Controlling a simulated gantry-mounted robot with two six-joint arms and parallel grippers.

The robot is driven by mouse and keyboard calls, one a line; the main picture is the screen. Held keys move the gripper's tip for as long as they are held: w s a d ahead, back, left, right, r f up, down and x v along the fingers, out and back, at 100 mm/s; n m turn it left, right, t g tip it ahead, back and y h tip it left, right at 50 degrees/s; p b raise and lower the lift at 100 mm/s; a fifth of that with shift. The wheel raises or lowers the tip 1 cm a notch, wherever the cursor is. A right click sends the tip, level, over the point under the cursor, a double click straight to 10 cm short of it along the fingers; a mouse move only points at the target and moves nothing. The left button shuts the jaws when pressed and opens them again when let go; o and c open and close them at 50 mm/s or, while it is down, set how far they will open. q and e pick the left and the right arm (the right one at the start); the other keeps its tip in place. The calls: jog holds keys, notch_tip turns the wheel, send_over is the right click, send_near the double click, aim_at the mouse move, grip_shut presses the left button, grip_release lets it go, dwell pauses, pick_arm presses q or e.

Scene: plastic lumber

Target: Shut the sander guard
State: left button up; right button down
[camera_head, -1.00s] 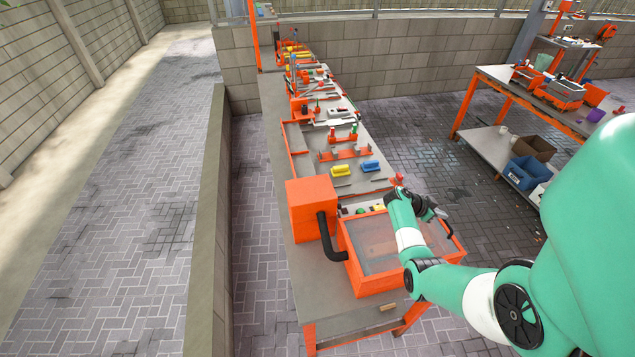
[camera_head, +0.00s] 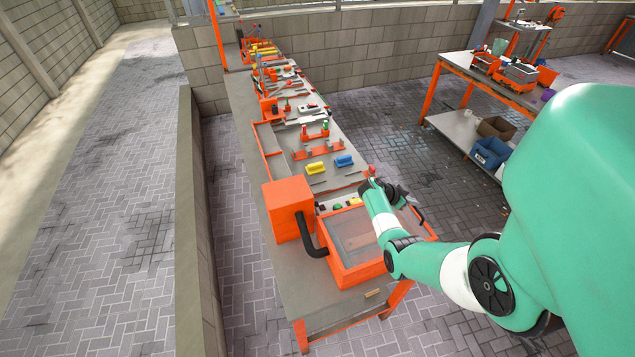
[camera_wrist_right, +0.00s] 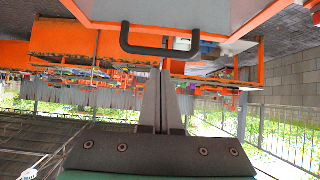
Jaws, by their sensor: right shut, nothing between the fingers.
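The sander is an orange box unit at the near end of the long bench in the head view. Its low orange-framed guard (camera_head: 350,237) has a greyish clear panel, and my arm hides part of its right side. I cannot tell how far open it stands. The guard's black handle (camera_head: 416,211) shows at the right edge. In the right wrist view the black U-shaped handle (camera_wrist_right: 160,50) is just beyond my right gripper (camera_wrist_right: 163,74), under a grey panel. My right gripper (camera_head: 401,191) is shut and empty, close to the handle. My left gripper is not in view.
An orange housing (camera_head: 288,210) with a black hose (camera_head: 312,238) stands left of the guard. A yellow block (camera_head: 315,168) and a blue block (camera_head: 344,161) lie farther along the bench. A second table (camera_head: 455,62) with bins stands at the right, across open paving.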

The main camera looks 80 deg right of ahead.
pick_arm(q)
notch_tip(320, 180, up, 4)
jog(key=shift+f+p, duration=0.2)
jog(key=shift+p, duration=0.65)
pick_arm(e)
jog(key=v, duration=1.1)
jog(key=shift+d+r, duration=0.15)
jog(key=shift+r, duration=0.25)
